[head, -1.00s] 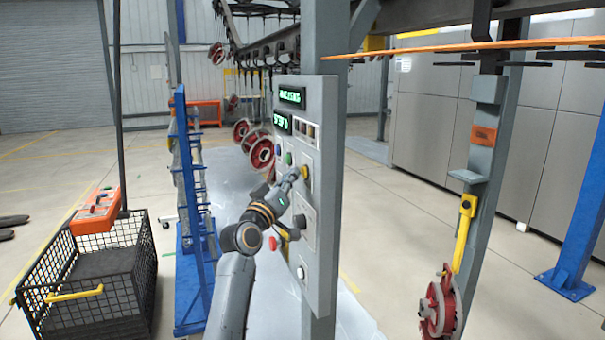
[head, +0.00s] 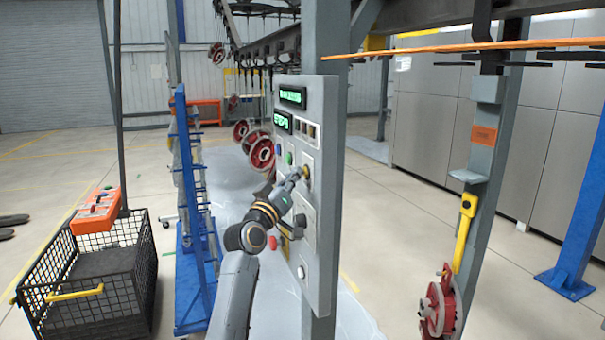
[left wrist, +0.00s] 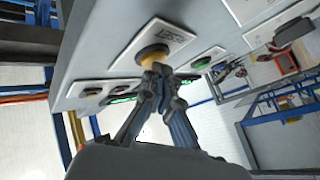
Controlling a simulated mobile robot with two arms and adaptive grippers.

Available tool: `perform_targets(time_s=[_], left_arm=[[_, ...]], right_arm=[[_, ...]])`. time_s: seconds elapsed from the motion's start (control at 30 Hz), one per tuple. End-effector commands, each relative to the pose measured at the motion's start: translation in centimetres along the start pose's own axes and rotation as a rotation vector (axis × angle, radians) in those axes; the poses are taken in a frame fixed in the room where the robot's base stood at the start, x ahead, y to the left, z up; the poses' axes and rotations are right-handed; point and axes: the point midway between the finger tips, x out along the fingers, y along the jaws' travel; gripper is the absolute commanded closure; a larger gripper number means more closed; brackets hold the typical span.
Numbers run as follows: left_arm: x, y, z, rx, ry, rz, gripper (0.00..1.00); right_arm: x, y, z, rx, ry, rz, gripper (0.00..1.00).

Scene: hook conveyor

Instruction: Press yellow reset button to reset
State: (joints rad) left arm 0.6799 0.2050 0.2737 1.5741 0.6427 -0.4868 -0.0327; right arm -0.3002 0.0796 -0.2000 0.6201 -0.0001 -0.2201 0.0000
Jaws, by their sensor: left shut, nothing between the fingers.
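The yellow reset button (head: 306,172) sits on the right part of the grey control panel (head: 318,225) in the head view. My left gripper (head: 297,175) is shut and empty, with its fingertips at the button. In the left wrist view the yellow button (left wrist: 152,54) sits on a white label plate, and the shut fingertips (left wrist: 157,70) overlap its lower edge. They look to be touching it, but how far it is pressed in I cannot tell. My right gripper is in neither view.
The panel also carries a green button (head: 289,158), a red button (head: 273,243), a white button (head: 301,272) and two green displays (head: 292,95). A blue rack (head: 190,200) and a black mesh basket (head: 90,285) stand to the left.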

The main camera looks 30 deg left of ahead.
Motion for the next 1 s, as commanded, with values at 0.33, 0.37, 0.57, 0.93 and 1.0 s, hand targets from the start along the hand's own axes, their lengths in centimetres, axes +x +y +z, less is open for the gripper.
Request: perform_targets(time_s=[0.33, 0.37, 0.57, 0.93, 1.0], left_arm=[[0.2, 0.2, 0.2, 0.0, -0.001, 0.001, 1.0], [0.2, 0.2, 0.2, 0.0, -0.002, 0.001, 1.0], [0.0, 0.0, 0.1, 0.0, -0.002, 0.001, 1.0], [-1.1, -0.8, -0.6, 0.0, -0.002, 0.0, 1.0], [-1.1, -0.8, -0.7, 0.0, -0.002, 0.0, 1.0]], right_arm=[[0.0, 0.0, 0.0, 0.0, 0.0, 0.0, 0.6], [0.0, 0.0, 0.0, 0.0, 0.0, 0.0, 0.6], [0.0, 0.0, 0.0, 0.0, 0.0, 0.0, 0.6], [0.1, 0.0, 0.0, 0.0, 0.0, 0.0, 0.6], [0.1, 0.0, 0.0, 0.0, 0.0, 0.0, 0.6]])
